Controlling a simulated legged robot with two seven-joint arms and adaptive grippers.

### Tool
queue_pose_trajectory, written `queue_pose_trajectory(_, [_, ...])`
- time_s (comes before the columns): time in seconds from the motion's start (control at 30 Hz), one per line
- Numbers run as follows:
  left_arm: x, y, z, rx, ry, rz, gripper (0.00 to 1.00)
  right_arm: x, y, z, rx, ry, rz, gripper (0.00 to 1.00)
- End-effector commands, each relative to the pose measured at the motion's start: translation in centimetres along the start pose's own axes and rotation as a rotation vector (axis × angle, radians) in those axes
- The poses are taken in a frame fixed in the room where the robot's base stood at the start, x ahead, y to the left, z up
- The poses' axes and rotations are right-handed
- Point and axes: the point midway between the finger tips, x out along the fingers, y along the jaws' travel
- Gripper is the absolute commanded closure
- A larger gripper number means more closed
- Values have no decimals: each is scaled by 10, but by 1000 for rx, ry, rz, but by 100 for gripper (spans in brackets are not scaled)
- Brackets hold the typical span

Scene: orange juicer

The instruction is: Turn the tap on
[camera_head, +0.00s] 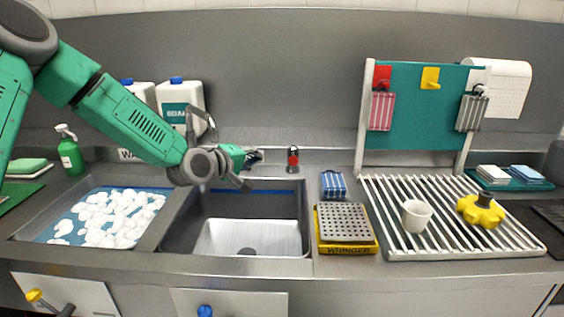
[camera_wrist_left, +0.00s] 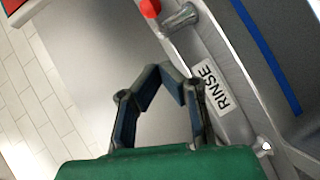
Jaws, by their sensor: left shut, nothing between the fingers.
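The tap (camera_head: 292,162) is a small metal fitting with a red top behind the right sink basin in the head view. In the left wrist view, a metal fitting (camera_wrist_left: 181,18) with a red end shows at the top, beyond my fingers. My left gripper (camera_head: 254,157) is above the back of the right basin, left of the red-topped tap and apart from it. In the left wrist view its fingertips (camera_wrist_left: 160,73) meet with nothing between them. My arm hides part of the area behind the basins. My right gripper is not in view.
The right basin (camera_head: 180,235) holds a pale tray. The left basin (camera_head: 28,228) holds white pieces. White jugs (camera_head: 181,95) stand behind my arm.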

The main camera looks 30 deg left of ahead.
Motion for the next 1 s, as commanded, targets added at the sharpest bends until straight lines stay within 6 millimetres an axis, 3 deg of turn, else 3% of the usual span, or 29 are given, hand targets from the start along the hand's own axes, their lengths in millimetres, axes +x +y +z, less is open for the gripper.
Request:
queue_pose_trajectory(0.2, [49, -2, 1, 4, -1, -2, 100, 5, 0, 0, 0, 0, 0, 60])
queue_pose_trajectory(0.4, [73, 0, 19, 3, -3, 0, 100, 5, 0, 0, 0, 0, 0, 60])
queue_pose_trajectory(1.0, [84, 0, 29, -2, 1, 1, 100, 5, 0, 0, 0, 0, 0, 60])
